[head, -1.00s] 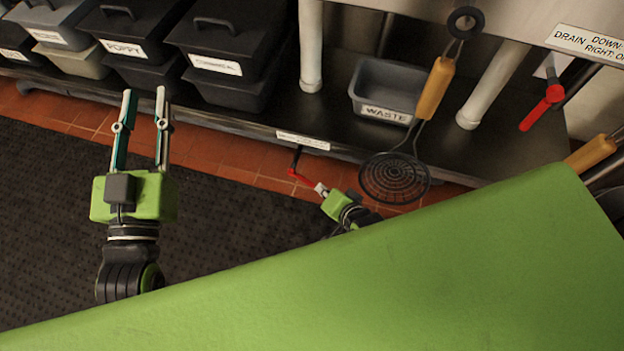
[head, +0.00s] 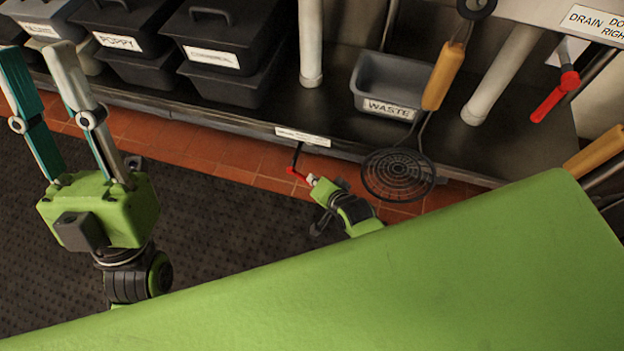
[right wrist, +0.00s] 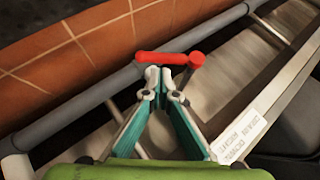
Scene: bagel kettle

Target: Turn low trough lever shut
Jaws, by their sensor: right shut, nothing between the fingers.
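The low trough lever has a red handle (head: 298,175) on a dark stem, hanging below the front edge of the low shelf, in the middle of the head view. In the right wrist view the red handle (right wrist: 168,58) lies crosswise just beyond the fingertips, its knobbed end at right. My right gripper (head: 311,180) is shut and empty, its tips at the handle. In the right wrist view, the right gripper (right wrist: 163,75) seems to touch the handle, though contact is not certain. My left gripper (head: 38,50) is open and empty at far left, away from the lever.
A label (head: 303,137) is on the shelf edge above the lever. A skimmer (head: 398,175) hangs close to the right of my right gripper. A grey waste bin (head: 390,82) and lidded black bins (head: 225,45) stand on the shelf. Another red lever (head: 555,98) is upper right.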

